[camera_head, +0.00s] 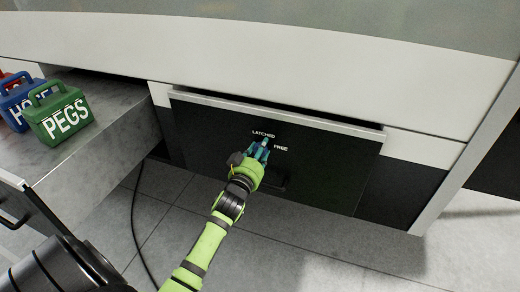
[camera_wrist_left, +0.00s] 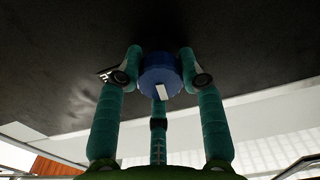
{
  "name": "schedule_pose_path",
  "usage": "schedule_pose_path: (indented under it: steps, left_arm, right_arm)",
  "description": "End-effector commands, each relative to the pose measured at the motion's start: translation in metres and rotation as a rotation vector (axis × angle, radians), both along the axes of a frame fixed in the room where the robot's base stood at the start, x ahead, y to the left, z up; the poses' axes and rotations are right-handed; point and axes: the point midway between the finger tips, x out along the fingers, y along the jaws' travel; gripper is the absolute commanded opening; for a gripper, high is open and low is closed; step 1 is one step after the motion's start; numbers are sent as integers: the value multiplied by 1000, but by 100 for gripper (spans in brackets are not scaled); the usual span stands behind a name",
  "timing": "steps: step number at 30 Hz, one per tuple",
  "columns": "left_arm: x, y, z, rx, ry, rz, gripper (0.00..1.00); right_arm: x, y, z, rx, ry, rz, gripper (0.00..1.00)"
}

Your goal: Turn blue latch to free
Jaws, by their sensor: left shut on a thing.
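The blue latch (camera_wrist_left: 160,74) is a round blue knob with a white mark, on the dark panel. It shows in the left wrist view between the fingers of my left gripper (camera_wrist_left: 161,80), which are shut on it from both sides. In the head view my left gripper (camera_head: 258,151) is at the dark panel (camera_head: 215,130), just below the word LATCHED (camera_head: 263,134) and left of the word FREE (camera_head: 281,149). There the fingers mostly hide the latch, so its pointing direction is hard to read. My right gripper is not in view.
A grey counter (camera_head: 95,85) at the left holds a green PEGS box (camera_head: 60,112) and a blue HOSE box (camera_head: 18,100). A dark cable (camera_head: 136,225) hangs to the tiled floor. Floor below the panel is clear.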

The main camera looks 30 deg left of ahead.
Motion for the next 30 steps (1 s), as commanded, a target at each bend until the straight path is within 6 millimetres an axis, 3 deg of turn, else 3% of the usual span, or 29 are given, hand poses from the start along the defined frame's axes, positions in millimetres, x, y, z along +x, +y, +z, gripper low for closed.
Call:
schedule_pose_path:
  steps: [1, 30]
  left_arm:
    - [1, 2, 7, 37, -3, 2, 6]
    - [3, -2, 9, 923, 198, 3, 5]
  right_arm:
    - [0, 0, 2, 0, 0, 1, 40]
    - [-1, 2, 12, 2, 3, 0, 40]
